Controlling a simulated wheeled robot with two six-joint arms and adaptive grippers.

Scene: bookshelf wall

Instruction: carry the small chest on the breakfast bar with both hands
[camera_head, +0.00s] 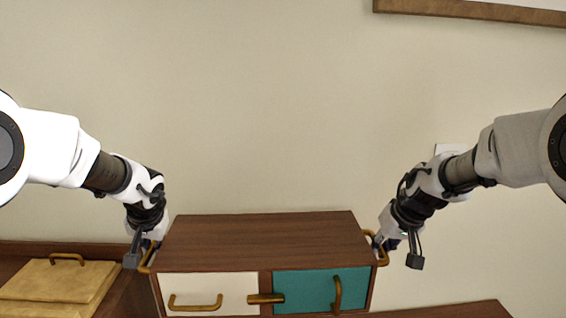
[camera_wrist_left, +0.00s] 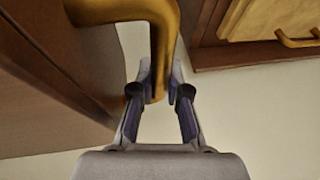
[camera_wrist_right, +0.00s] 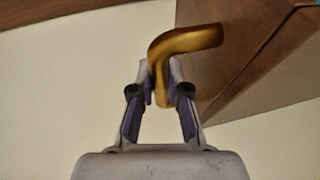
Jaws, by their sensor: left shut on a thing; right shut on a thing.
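The small chest (camera_head: 262,241) has a brown wooden top, a white drawer front (camera_head: 212,288) and a teal door front (camera_head: 318,290), with brass-coloured handles. My left gripper (camera_head: 146,256) is shut on the chest's left side handle (camera_wrist_left: 162,45), seen between its fingers in the left wrist view. My right gripper (camera_head: 380,248) is shut on the right side handle (camera_wrist_right: 184,45), seen between its fingers in the right wrist view. The chest looks about level. Its underside is hidden, so I cannot tell whether it touches anything below.
A yellowish wooden cabinet piece with a handle (camera_head: 60,285) is at the lower left, close to the chest. A brown wooden surface (camera_head: 470,310) is at the lower right. A plain wall (camera_head: 262,110) stands behind, with a framed edge (camera_head: 480,12) at the top right.

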